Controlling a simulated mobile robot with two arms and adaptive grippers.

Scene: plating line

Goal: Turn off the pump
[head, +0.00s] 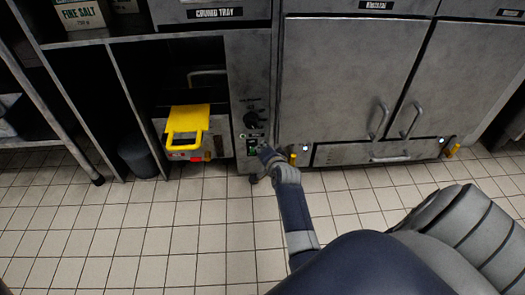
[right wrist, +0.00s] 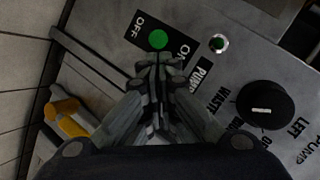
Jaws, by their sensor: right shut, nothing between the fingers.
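The pump switch is a black plate (right wrist: 134,31) marked OFF and ON, with a round green piece (right wrist: 158,39) between the words. A PUMP label (right wrist: 197,78) sits beside it. In the head view the switch plate (head: 252,146) is low on the narrow grey control panel, showing green. My right gripper (head: 265,154) is shut and empty at the lower part of this panel. In the right wrist view its fingertips (right wrist: 158,58) are just below the green piece; I cannot tell whether they touch. My left gripper is not in view.
A small green lamp (right wrist: 217,43) and a black knob (right wrist: 265,108) are on the same panel. A yellow-handled unit (head: 187,124) sits in the open bay to the left. Steel doors (head: 345,75) are to the right. The tiled floor (head: 150,225) in front is clear.

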